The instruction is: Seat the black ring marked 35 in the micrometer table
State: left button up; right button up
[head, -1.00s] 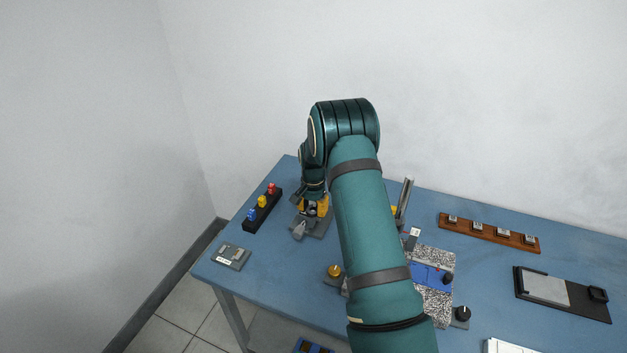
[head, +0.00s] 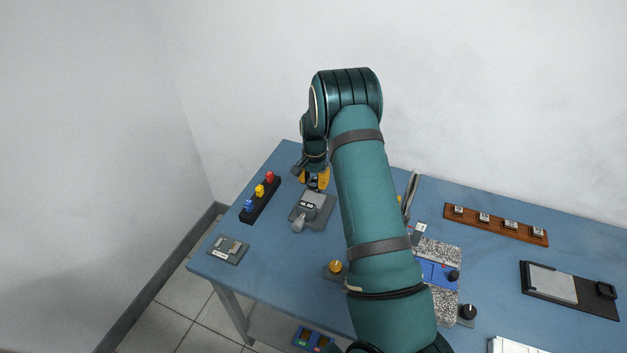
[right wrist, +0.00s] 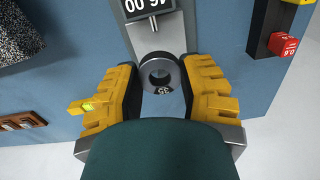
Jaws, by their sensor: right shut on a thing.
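My right gripper (head: 317,181) has its yellow fingers at the back of a grey gauge (head: 312,208) with a number readout. In the right wrist view the right gripper (right wrist: 161,78) is shut on a dark ring (right wrist: 147,76), with a small mark like 35 on its face. The gauge (right wrist: 138,33) lies just beyond the ring in that view. Whether ring and gauge touch I cannot tell. A blue slide (head: 438,274) with a dark knob sits on a speckled plate (head: 444,305), partly behind my right arm; it may be the micrometer table. My left gripper is not in view.
A black rack (head: 251,217) holds blue, yellow and red blocks left of the gauge. A brown rack (head: 497,226) with several small pieces stands at back right.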

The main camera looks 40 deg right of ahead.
aim_at(314, 198)
jog(key=shift+f, duration=0.1)
jog(key=shift+f+b, duration=1.95)
jog(key=shift+f, duration=0.75)
jog(key=shift+f, duration=0.2)
jog(key=o, duration=1.1)
jog(key=shift+c, duration=0.2)
jog(key=shift+o, duration=0.2)
jog(key=shift+r, duration=0.1)
jog(key=shift+r+p, duration=1.15)
jog(key=shift+r, duration=1.05)
